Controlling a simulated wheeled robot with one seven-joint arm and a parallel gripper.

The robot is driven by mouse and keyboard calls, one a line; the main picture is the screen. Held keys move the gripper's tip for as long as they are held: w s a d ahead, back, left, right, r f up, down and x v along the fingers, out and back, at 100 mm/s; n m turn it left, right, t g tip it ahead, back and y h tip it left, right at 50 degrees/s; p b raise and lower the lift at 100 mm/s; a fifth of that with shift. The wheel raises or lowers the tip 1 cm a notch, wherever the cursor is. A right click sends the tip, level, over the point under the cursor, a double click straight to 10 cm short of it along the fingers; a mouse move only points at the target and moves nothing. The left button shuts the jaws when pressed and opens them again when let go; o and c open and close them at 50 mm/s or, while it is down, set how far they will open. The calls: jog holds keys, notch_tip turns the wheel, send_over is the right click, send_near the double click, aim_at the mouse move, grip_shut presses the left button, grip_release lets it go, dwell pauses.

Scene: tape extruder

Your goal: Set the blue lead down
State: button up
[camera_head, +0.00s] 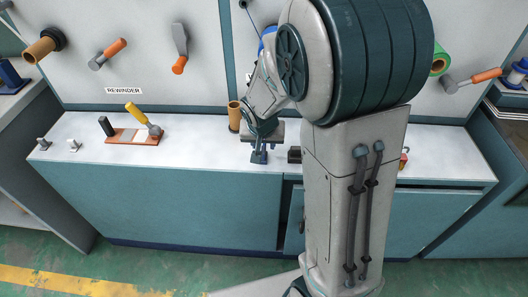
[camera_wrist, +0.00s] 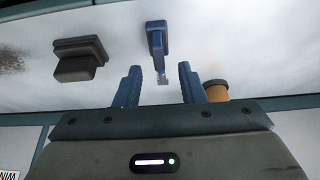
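The blue lead (camera_wrist: 157,37) is a small blue piece with a short metal tip. In the wrist view it is on the white bench top, just beyond my fingertips and in line with the space between them. My gripper (camera_wrist: 159,67) has its two blue fingers spread, with clear gaps between each finger and the lead's metal tip. Nothing is clamped between them. In the head view my gripper (camera_head: 262,146) is low over the bench, and blue shows at its fingers; lead and fingers are hard to tell apart there.
A dark block (camera_wrist: 78,58) sits beside the lead; it also shows in the head view (camera_head: 294,155). An orange-brown spool (camera_wrist: 215,90) stands close to my other finger. An orange board (camera_head: 130,136) with tools lies left. My arm hides part of the bench (camera_head: 200,150).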

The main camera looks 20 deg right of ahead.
jog(key=shift+x, duration=1.15)
grip_shut()
